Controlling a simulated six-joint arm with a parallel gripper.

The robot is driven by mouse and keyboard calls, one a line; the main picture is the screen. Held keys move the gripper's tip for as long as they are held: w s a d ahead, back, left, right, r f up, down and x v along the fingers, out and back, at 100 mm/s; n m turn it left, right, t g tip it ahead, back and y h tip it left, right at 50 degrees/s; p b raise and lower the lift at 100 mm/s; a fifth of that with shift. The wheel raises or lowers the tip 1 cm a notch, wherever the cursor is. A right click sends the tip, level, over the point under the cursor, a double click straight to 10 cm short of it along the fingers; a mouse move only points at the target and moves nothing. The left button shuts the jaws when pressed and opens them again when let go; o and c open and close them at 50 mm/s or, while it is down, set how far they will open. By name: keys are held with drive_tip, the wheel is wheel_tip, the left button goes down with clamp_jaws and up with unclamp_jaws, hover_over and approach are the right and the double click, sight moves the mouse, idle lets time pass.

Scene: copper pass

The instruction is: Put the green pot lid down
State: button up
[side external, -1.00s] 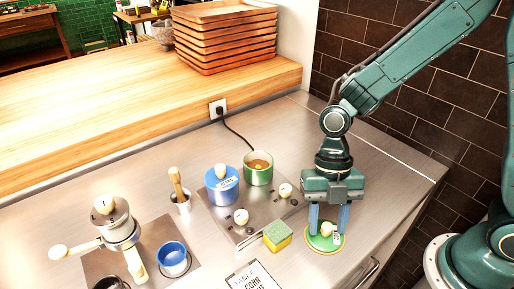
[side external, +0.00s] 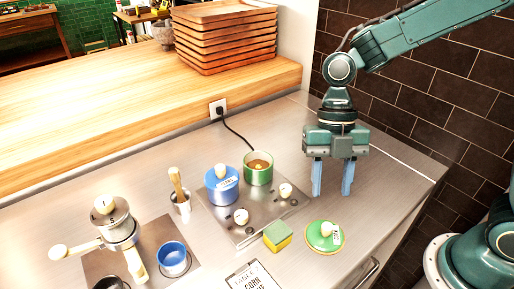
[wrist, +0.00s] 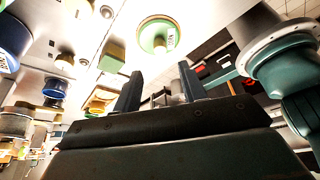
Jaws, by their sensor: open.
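The green pot lid (side external: 322,238) with a cream knob and a small white label lies flat on the steel counter (side external: 385,205), near its front right. It also shows in the wrist view (wrist: 158,36), beyond the fingers. My gripper (side external: 332,192) is open and empty, raised above the counter behind the lid and apart from it. Its two blue fingers point down. The green pot (side external: 258,172) stands uncovered at the back of the hob plate (side external: 247,232), with brownish contents in it.
A blue lidded pot (side external: 221,190) stands beside the green pot. A green-yellow sponge (side external: 278,238) lies left of the lid. A grinder (side external: 112,222), a blue cup (side external: 173,256) and a printed card (side external: 254,278) are further left. Bare counter lies right of the lid.

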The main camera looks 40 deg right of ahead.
drive_tip(key=shift+v, duration=1.9)
drive_tip(key=s+d+r+m+t+h, duration=0.1)
drive_tip(key=s+d+r+m+t, duration=0.3)
drive_tip(key=m, duration=1)
drive_tip(key=s+d+r+m+t+h, duration=0.1)
drive_tip(key=s+d+r+m+t, duration=0.3)
drive_tip(key=d+m, duration=0.4)
drive_tip(key=s+m+t, duration=0.1)
drive_tip(key=s+m, duration=0.1)
drive_tip(key=m, duration=0.4)
drive_tip(key=shift+s+m+h, duration=0.3)
drive_tip(key=shift+s+m, duration=0.1)
